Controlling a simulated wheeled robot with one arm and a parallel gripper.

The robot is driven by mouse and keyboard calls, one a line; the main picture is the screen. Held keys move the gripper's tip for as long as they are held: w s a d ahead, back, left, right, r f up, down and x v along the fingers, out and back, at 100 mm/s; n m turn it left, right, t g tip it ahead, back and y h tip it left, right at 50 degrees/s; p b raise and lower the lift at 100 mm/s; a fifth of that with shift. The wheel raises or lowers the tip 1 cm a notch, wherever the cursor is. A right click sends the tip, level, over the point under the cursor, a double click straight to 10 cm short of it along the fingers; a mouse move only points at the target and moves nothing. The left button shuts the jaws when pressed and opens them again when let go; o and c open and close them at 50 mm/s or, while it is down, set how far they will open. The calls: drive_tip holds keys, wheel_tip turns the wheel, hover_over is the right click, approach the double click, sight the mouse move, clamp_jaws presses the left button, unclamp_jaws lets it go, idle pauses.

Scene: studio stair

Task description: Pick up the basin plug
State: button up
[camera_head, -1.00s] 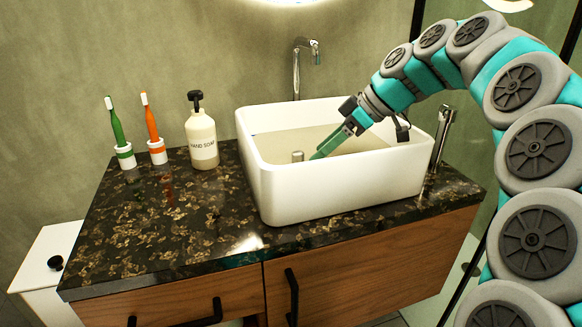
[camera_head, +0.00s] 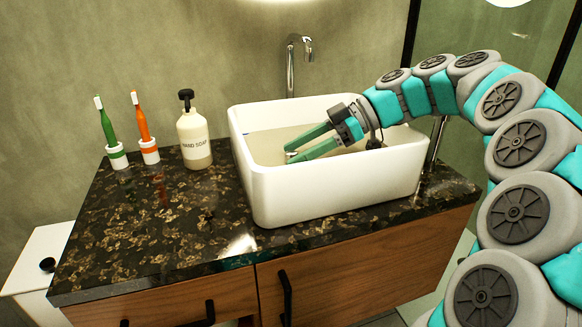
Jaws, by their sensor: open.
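The basin plug (camera_head: 291,154), a small silvery piece, shows inside the white basin and is mostly hidden by my fingers. My gripper (camera_head: 289,153) reaches into the basin from the right, with its two green fingers apart and pointing left. The fingertips are at the plug, which appears between them. I cannot tell whether either finger touches it. The white rectangular basin (camera_head: 335,195) stands on the dark stone counter, and its front wall hides part of its floor.
A hand soap bottle (camera_head: 195,142), a green toothbrush (camera_head: 108,125) and an orange toothbrush (camera_head: 142,122) in holders stand left of the basin. A chrome tap (camera_head: 291,68) rises behind it. The counter's front left (camera_head: 140,245) is clear.

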drive_tip(key=p+x, duration=0.1)
drive_tip(key=x, duration=0.4)
drive_tip(key=shift+w, duration=0.15)
drive_tip(key=shift+d, duration=0.1)
clamp_jaws()
idle(0.4)
